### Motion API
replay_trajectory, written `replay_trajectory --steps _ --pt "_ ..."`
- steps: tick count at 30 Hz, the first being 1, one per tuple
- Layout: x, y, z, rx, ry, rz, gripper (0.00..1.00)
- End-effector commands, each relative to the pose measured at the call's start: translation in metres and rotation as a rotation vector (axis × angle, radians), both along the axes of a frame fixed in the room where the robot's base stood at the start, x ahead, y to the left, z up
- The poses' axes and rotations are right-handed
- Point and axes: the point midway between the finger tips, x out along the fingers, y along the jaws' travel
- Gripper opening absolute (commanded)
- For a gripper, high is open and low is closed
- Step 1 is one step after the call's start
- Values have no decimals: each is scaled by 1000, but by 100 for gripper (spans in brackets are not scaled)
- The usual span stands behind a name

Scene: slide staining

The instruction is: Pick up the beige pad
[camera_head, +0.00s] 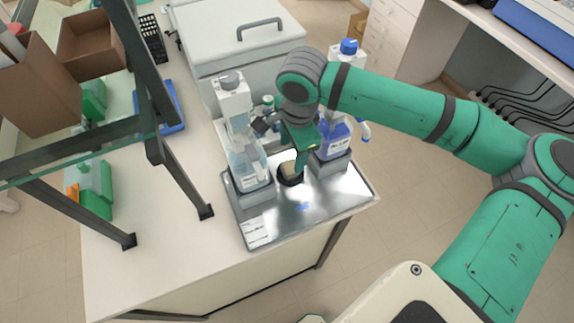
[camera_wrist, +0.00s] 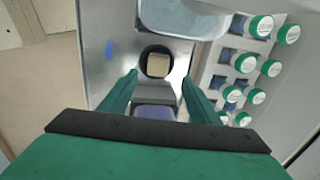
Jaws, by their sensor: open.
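The beige pad (camera_wrist: 157,66) sits inside a round black holder (camera_wrist: 146,52) on a shiny metal tray (camera_wrist: 100,50). In the head view the pad (camera_head: 287,168) shows only in part, in its black holder (camera_head: 290,180), partly covered by my gripper. My gripper (camera_wrist: 158,76) is open and empty, with one green finger on each side of the pad in the wrist view. In the head view my gripper (camera_head: 300,165) points down over the tray between two bottles. I cannot tell the exact height of the fingertips above the pad.
A clear bottle (camera_head: 240,130) stands left of my gripper and a blue-liquid bottle (camera_head: 335,140) right of it, both close. Several green-capped vials (camera_wrist: 262,25) stand in a rack beside the tray. A metal shelf frame (camera_head: 160,150) rises at the left. The table front-left (camera_head: 150,255) is clear.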

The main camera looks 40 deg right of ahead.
Motion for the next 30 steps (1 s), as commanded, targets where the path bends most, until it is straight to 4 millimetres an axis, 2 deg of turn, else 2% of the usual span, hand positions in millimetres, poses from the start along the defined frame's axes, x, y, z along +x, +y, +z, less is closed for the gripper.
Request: replay_trajectory --steps 3,8,18,27,28,30 --pt "2 0 -12 1 0 1 56" --pt "3 0 -21 -1 -1 4 56" --pt "6 -2 -63 -1 0 5 56" --pt "7 -3 -68 0 -3 5 56" --pt "7 -3 -68 0 -2 5 54" --pt "7 -3 -68 0 -2 5 37"
